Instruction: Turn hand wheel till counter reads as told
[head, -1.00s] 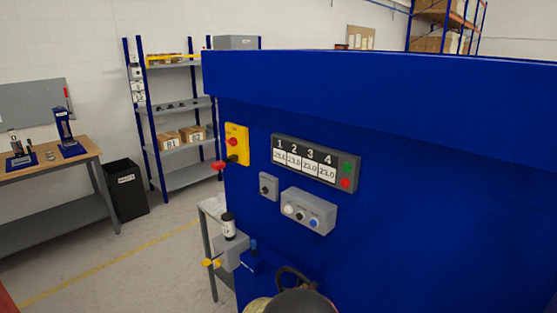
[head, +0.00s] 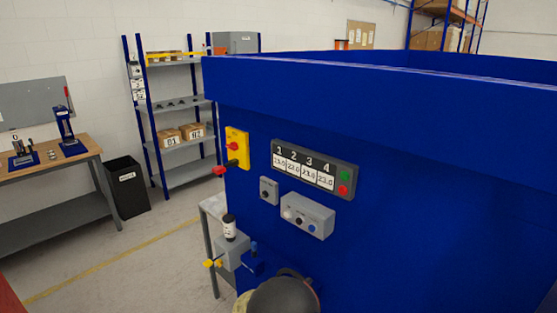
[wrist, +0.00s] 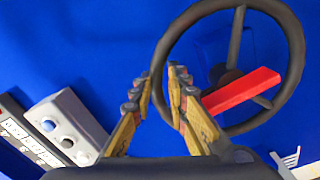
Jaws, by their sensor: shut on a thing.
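The black hand wheel (wrist: 296,60) fills the upper right of the wrist view, against the blue machine wall. My gripper (wrist: 160,78) is shut on its left rim, one finger on each side. A red bar (wrist: 241,91) lies across the wheel opening near the hub. In the head view only a dark arc of the wheel (head: 290,271) shows; my wrist hides the rest. The counter panel (head: 314,168) has displays numbered 1 to 4, with green and red buttons at its right. The digits look like about 23.0 but are too small to read surely.
A grey button box (head: 307,213) and a yellow switch plate (head: 236,147) with a red handle stick out from the blue machine (head: 420,160). A grey valve block (head: 231,252) with yellow knobs is left of the wheel. Open floor lies farther left.

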